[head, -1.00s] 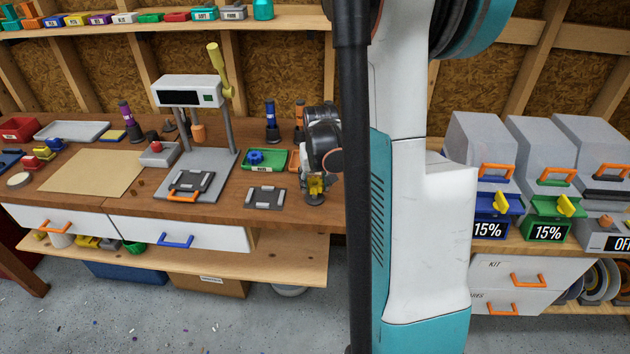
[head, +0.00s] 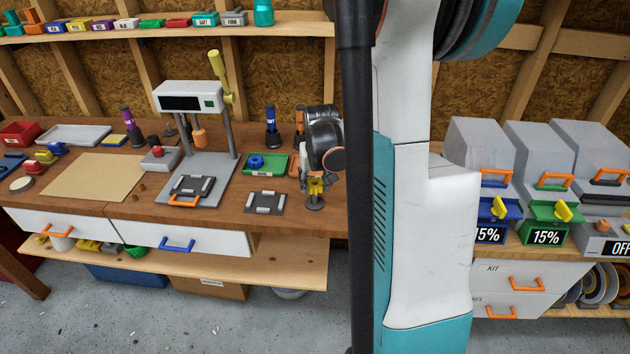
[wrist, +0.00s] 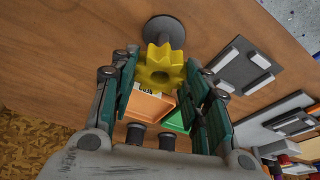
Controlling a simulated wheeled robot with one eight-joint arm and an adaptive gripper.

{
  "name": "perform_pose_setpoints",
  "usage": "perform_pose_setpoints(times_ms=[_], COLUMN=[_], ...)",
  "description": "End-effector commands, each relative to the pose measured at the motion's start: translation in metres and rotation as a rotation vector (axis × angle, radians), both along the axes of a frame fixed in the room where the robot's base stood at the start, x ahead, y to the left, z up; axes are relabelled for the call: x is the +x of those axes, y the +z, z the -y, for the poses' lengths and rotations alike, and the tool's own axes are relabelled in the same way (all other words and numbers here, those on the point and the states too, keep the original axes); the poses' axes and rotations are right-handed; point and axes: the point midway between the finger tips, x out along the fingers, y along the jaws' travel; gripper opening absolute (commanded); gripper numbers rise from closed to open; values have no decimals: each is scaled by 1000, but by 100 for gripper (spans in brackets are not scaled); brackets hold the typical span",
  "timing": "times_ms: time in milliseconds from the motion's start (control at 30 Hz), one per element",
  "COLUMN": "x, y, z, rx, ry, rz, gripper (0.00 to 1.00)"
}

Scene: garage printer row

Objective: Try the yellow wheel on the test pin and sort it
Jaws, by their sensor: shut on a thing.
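My gripper (wrist: 162,90) is shut on the yellow wheel (wrist: 160,69), a toothed gear with a centre hole. In the head view the wheel (head: 317,187) is low over the bench, just above the round grey base of the test pin (head: 314,204). That base (wrist: 163,30) lies just beyond the wheel in the wrist view. I cannot tell whether the pin is inside the wheel's hole. A green tray (head: 280,171) holds a blue wheel (head: 256,162). An orange tray (wrist: 150,106) stands beside it, partly hidden by my gripper in the wrist view.
A dark grey plate with light pads (head: 265,203) lies left of the pin. A grey press stand (head: 218,165) with a yellow lever rises further left. Dark posts (head: 272,132) stand behind the trays. Bare bench lies around the pin's base.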

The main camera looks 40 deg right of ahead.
Motion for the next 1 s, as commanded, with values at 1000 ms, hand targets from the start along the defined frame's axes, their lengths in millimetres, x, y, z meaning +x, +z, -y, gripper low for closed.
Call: perform_pose_setpoints(times_ms=[1000], x=[0], y=[-17], z=[0], rx=[0], ry=[0], rz=[0], gripper=[23])
